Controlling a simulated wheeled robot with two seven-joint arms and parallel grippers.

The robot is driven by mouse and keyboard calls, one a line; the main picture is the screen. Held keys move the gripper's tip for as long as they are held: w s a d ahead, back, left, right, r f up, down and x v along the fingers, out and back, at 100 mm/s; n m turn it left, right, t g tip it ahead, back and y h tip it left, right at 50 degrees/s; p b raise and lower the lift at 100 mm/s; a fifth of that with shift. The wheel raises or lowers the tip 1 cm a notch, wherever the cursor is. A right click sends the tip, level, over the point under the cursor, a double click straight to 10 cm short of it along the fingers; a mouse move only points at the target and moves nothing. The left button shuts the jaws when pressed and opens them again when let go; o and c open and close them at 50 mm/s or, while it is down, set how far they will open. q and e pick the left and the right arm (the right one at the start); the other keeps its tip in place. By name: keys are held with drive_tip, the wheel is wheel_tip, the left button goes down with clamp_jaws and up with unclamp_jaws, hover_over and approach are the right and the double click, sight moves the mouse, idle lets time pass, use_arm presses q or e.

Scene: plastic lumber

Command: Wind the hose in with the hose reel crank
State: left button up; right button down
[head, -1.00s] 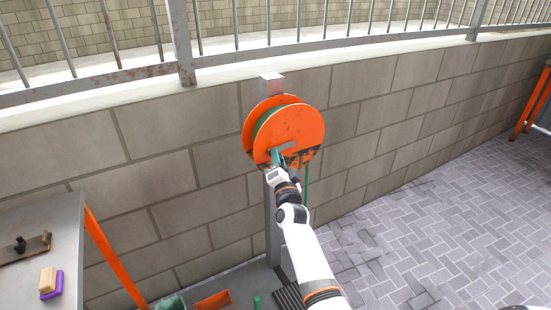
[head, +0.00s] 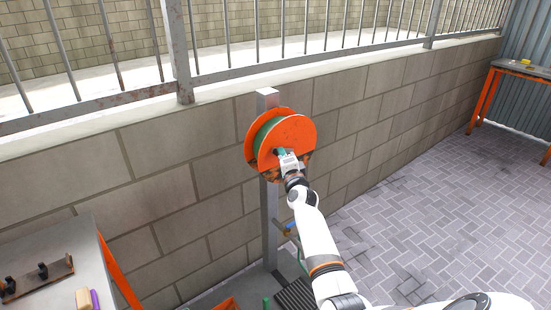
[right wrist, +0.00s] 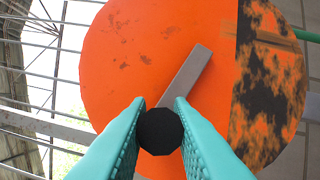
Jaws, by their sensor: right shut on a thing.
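The orange hose reel (head: 293,131) is mounted on a grey metal post (head: 268,222) in front of the block wall. Green hose (head: 264,133) is wound between its discs. In the right wrist view the reel's face (right wrist: 135,65) is orange with a black, scorched-looking patch. A grey crank arm (right wrist: 187,75) runs across it to a round black crank knob (right wrist: 159,132). My right gripper (head: 281,153) is at the reel's face. In the right wrist view its teal fingers (right wrist: 158,128) are shut on the knob, one on each side. My left gripper is not in view.
A grey table (head: 52,262) at the lower left holds a tool rack and a sponge. An orange-legged table (head: 520,69) stands far right. An orange bin (head: 228,304) and a dark grate (head: 296,295) lie by the post's foot. Paved floor at right is clear.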

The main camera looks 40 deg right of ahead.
drive_tip(key=r+m+p, duration=0.1)
drive_tip(key=p, duration=0.2)
drive_tip(key=d+r+m+g+p, duration=0.1)
drive_tip(key=r+m+p, duration=0.1)
drive_tip(key=p, duration=0.1)
drive_tip(key=shift+d+r, duration=0.15)
drive_tip(key=shift+d, duration=0.05)
drive_tip(key=d+m+p, duration=0.1)
drive_tip(key=m+p, duration=0.1)
drive_tip(key=p, duration=0.1)
drive_tip(key=d+r+m+g+y+p, duration=0.1)
drive_tip(key=p, duration=0.1)
drive_tip(key=d+r+m+g+y+p, duration=0.1)
drive_tip(key=m+p, duration=0.1)
drive_tip(key=p, duration=0.1)
drive_tip(key=shift+d+m+p, duration=0.3)
drive_tip(key=shift+d+m+y+p, duration=0.6)
drive_tip(key=shift+d+m+p, duration=0.15)
drive_tip(key=shift+d+m, duration=0.15)
drive_tip(key=shift+d+f+m+g, duration=0.2)
drive_tip(key=shift+d+m+g, duration=0.15)
drive_tip(key=shift+m, duration=0.15)
drive_tip(key=shift+w+d+f+m+y, duration=0.1)
drive_tip(key=shift+d+f+m+y, duration=0.05)
drive_tip(key=shift+d+m+y, duration=0.55)
drive_tip(key=shift+a, duration=0.1)
drive_tip(key=c, duration=1.3)
unclamp_jaws()
